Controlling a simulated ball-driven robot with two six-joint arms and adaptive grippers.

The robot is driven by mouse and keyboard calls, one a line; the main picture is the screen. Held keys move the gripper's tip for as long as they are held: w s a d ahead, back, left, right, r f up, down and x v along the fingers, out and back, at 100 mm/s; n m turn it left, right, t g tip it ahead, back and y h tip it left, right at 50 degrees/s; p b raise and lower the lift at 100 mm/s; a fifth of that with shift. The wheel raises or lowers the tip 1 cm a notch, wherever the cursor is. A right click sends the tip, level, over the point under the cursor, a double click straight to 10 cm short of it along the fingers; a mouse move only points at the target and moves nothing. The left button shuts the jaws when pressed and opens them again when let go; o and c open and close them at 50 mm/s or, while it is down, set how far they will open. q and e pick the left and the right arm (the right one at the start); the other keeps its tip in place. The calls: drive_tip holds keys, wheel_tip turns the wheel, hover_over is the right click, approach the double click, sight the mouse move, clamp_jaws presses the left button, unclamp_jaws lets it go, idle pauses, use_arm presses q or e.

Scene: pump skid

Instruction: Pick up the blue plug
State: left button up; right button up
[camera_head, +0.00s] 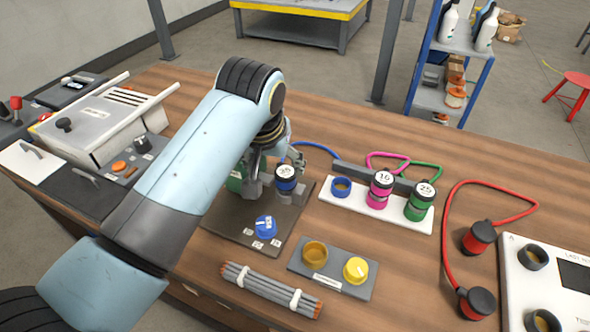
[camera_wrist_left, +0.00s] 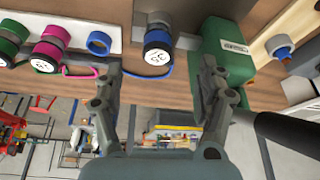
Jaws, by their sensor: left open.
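The blue plug (camera_head: 286,183) has a black top with a white number label and a blue band. It stands on a grey socket at the dark plate (camera_head: 230,222), with a blue cable behind it. In the left wrist view the blue plug (camera_wrist_left: 157,42) appears between the two fingers. My left gripper (camera_head: 275,172) is open at the plug, with a finger on either side; it also shows in the left wrist view (camera_wrist_left: 161,72). I cannot tell whether the fingers touch it. The arm hides part of the plate. My right gripper is not in view.
A green box (camera_wrist_left: 228,50) is close beside one finger. A white strip (camera_head: 350,208) holds an empty blue ring (camera_head: 341,187), a pink plug (camera_head: 380,188) and a green plug (camera_head: 420,202). A blue cap (camera_head: 265,227) lies in front. Grey rods (camera_head: 270,289) lie at the table's front.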

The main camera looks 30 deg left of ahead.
sight(284, 173)
use_arm(q)
drive_tip(key=w+f, duration=0.3)
drive_tip(key=f, duration=0.1)
drive_tip(key=shift+a, duration=0.25)
drive_tip(key=shift+w+f, duration=0.2)
drive_tip(key=shift+f, duration=0.05)
drive_tip(key=x, duration=0.4)
drive_tip(key=shift+w+a+f, duration=0.1)
drive_tip(key=shift+w+f, duration=0.2)
drive_tip(key=shift+f, duration=0.15)
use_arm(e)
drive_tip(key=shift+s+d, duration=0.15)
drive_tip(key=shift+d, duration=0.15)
use_arm(q)
drive_tip(key=shift+c, duration=0.2)
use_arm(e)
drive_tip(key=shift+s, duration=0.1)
use_arm(q)
drive_tip(key=c, duration=1.4)
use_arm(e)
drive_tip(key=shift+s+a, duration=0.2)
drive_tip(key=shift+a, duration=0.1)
